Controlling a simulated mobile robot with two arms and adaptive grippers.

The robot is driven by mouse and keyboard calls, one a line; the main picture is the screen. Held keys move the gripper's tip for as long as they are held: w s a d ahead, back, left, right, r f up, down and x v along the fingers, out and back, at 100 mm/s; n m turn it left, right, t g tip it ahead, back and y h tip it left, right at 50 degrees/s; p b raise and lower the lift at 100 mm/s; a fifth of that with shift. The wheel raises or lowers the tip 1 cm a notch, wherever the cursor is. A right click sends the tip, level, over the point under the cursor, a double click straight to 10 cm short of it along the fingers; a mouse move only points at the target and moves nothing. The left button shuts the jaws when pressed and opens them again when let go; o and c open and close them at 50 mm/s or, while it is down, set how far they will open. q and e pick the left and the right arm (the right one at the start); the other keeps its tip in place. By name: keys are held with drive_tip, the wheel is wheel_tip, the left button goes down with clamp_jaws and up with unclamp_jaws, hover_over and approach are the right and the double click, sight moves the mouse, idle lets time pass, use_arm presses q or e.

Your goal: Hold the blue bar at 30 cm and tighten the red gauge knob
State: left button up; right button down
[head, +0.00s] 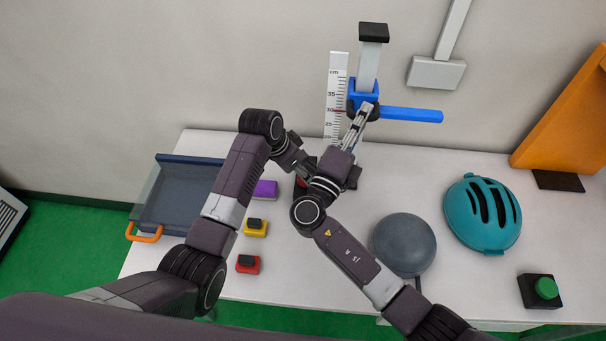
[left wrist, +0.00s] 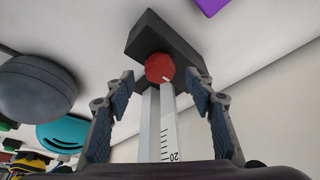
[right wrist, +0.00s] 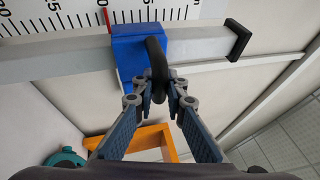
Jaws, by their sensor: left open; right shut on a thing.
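The blue bar (head: 410,115) sticks out to the right from a blue slider on the upright post. A red pointer (head: 339,111) lies close to the 30 mark of the white scale (head: 337,75). In the head view my arms hide most of the base.
On the white table are a grey dome (head: 402,244), a teal helmet (head: 482,213), a green button (head: 546,288), yellow (head: 255,229) and red (head: 247,265) button boxes, and a purple block (head: 265,189). A grey tray (head: 182,195) stands left. An orange panel (head: 570,130) stands back right.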

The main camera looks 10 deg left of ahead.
use_arm(q)
drive_tip(key=shift+x, duration=1.25)
drive_tip(key=c, duration=1.2)
drive_tip(key=shift+o, duration=0.2)
drive_tip(key=shift+a, duration=0.1)
